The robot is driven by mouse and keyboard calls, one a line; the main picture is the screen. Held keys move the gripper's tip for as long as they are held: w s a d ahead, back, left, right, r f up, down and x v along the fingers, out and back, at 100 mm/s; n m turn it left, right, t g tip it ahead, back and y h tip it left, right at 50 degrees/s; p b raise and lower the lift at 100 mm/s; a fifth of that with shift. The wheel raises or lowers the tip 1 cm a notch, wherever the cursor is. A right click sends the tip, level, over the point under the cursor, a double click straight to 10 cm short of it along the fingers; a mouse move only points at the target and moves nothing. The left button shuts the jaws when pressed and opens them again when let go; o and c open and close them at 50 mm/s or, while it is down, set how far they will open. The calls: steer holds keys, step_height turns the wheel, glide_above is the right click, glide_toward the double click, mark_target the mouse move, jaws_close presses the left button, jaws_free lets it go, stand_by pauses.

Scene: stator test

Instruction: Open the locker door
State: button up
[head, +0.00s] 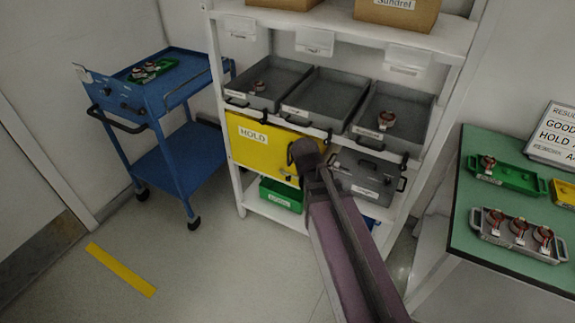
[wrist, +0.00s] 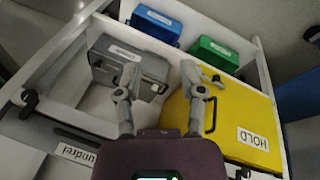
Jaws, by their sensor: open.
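The locker door is a yellow panel (head: 262,143) labelled HOLD, on the left of the rack below the row of grey trays. It looks closed. In the wrist view the yellow door (wrist: 240,112) lies to the right, with its label near the lower right. My gripper (wrist: 160,75) is open and empty between its two fingers. Its right finger overlaps the door's left edge in the picture; whether it touches cannot be told. A small dark part shows by that fingertip, mostly unclear. In the head view my arm covers the door's right end and hides the fingers.
A grey case (head: 366,180) stands right of the locker. A green bin (head: 281,196) sits on the shelf below. Grey trays (head: 330,95) with dark clips are above. A blue trolley (head: 185,150) stands left and a green-topped table (head: 480,248) right.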

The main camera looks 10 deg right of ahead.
steer(key=w+f+m+t+h+b, duration=0.2)
steer(key=w+f+h+b, duration=0.1)
steer(key=w+f+b, duration=0.35)
steer(key=m+t+h+b, duration=0.5)
steer(key=t+h+b, duration=0.3)
steer(key=b, duration=1.5)
glide_toward(288, 164)
step_height(288, 164, up, 3)
steer(key=s+a+t+y, duration=0.1)
steer(key=s+a, duration=0.1)
steer(key=s, duration=0.1)
steer(key=shift+w+r+p, duration=0.15)
steer(key=shift+r+p, duration=0.1)
steer(key=shift+p, duration=0.05)
steer(key=x, duration=1.4)
steer(key=shift+a+r, duration=0.1)
steer(key=shift+c, duration=0.2)
